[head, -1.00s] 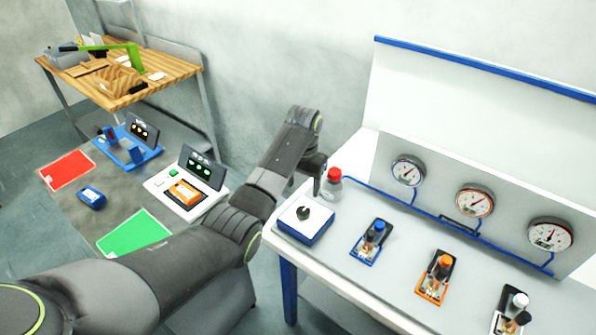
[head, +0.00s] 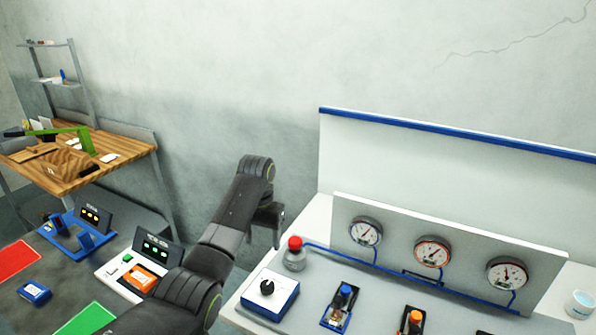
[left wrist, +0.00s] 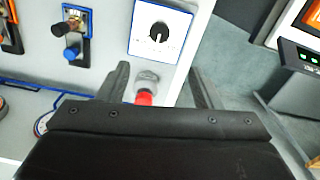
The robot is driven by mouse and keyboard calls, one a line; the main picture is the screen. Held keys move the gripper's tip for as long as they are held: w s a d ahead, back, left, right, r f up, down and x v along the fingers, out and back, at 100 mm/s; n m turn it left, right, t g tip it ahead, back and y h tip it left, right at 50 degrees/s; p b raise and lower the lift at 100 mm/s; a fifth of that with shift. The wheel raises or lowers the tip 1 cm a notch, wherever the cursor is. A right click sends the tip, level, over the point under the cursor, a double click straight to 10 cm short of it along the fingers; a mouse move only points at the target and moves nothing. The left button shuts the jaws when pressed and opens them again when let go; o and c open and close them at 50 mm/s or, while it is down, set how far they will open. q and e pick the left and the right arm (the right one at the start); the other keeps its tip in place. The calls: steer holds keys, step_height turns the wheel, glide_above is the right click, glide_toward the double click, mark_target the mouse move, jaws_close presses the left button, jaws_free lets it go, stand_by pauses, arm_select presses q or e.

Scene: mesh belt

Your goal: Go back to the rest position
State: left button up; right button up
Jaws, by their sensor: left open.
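I cannot tell whether a finger touches the bottle. My right gripper is in neither view.
The white bench (head: 312,290) holds a blue-edged box with a black knob (head: 270,292), three gauges and coloured valves. A white cup (head: 580,304) stands at its right. A grey table with devices and red and green mats lies left. A wooden desk (head: 75,160) stands behind.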

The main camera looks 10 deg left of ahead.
arm_select(q)
steer(key=s+a+f+n+t, duration=0.1)
steer(key=s+a+f, duration=0.3)
steer(key=s+f, duration=0.4)
steer(key=s+a+f+n+t, duration=0.1)
steer(key=s+a+f, duration=0.4)
steer(key=s+f, duration=0.4)
steer(key=s+a+r+n+t+y, duration=0.1)
steer(key=s+a, duration=0.2)
steer(key=s, duration=1)
steer(key=s+a+r+t+y, duration=0.1)
steer(key=s+a+r, duration=0.1)
steer(key=s, duration=1.2)
step_height(320, 180, down, 32)
steer(key=a+g+b, duration=0.2)
steer(key=b, duration=0.6)
steer(key=s+f+b, duration=0.3)
steer(key=s+f, duration=0.4)
steer(key=f, duration=0.4)
steer(key=s+d+f+h+b, duration=0.1)
steer(key=s+f+b, duration=0.2)
steer(key=s+f, duration=0.5)
step_height(320, 180, down, 4)
steer(key=shift+d+r+g, duration=0.15)
steer(key=shift+d+g, duration=0.1)
steer(key=shift+g, duration=0.15)
